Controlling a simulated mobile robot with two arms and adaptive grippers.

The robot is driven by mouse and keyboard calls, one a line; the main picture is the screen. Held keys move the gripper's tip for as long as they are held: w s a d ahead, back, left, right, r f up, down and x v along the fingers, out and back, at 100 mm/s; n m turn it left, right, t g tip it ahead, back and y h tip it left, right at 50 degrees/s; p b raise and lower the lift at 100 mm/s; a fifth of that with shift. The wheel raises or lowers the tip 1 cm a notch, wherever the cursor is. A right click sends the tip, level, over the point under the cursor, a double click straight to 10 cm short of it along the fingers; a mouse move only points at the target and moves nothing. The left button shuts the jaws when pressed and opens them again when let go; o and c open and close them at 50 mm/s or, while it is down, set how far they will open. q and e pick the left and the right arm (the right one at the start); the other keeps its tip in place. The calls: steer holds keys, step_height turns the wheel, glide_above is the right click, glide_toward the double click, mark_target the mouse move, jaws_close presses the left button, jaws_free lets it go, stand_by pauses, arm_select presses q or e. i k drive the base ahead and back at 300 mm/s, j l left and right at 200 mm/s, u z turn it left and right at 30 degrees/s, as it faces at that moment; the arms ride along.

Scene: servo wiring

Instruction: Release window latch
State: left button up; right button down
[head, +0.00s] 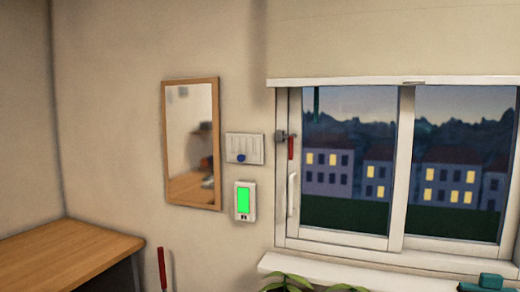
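The window (399,170) is on the wall at the right, with a white frame and two panes side by side. A latch with a red lever (290,147) and a grey mount (281,135) sits on the left side of its frame. The red lever hangs downward. A white upright handle (292,195) is on the frame below the latch. Neither of my grippers shows in the head view.
A wooden desktop (60,255) is at the lower left. A mirror (169,150), a switch panel (232,146) and a green-screened device (252,203) hang left of the window. Plants (287,283) and a teal object (490,284) are by the sill (370,280).

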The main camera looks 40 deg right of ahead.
mark_target(291, 138)
steer(key=i+l+u, duration=0.1)
steer(key=i, duration=0.9)
